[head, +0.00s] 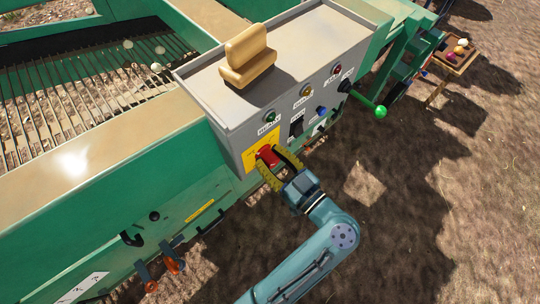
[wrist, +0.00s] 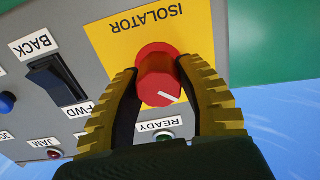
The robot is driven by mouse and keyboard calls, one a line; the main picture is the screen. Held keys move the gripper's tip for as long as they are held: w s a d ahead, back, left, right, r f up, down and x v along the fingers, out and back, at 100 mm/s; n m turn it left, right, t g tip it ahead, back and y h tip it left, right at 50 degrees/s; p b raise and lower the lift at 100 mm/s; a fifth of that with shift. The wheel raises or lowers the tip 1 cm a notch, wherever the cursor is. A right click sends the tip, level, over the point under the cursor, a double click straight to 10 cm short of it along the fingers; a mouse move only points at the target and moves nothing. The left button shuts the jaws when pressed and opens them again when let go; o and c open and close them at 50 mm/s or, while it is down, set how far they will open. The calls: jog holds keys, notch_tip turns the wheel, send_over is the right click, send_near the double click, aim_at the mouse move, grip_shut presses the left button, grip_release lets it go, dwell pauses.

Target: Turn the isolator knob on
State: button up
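The isolator knob (head: 268,157) is a red round knob on a yellow plate (head: 252,155) at the near corner of the grey control box. In the wrist view the knob (wrist: 158,78) sits under the upside-down word ISOLATOR. Its white pointer mark slants toward the lower right of that picture. My gripper (head: 279,163) is at the knob, with one yellow ribbed finger on each side. In the wrist view my gripper (wrist: 158,68) has its dark inner pads against the knob's sides. The fingers hide part of the knob's edges.
The grey box (head: 225,115) also carries a black BACK/FWD switch (wrist: 57,80), a green READY lamp (wrist: 165,136), a red JAM lamp (wrist: 53,154) and a blue button (wrist: 6,102). A tan block-shaped object (head: 247,57) stands on top. Open soil (head: 400,200) lies to the right.

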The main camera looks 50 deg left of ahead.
grip_shut()
jog(key=shift+m+p, duration=0.3)
jog(key=m+p, duration=0.3)
jog(key=shift+r, duration=0.15)
jog(key=m+p, duration=0.3)
jog(key=m, duration=0.2)
jog(key=shift+w+p, duration=0.15)
jog(key=shift+p, duration=0.15)
jog(key=m+p, duration=0.3)
jog(key=m, duration=0.2)
jog(key=shift+p, duration=0.4)
jog(key=shift+f+m+p, duration=0.2)
jog(key=shift+m+p, duration=0.35)
jog(key=shift+m, duration=0.55)
jog(key=shift+f+m+p, duration=0.2)
jog(key=shift+m+p, duration=0.35)
jog(key=shift+m, duration=0.55)
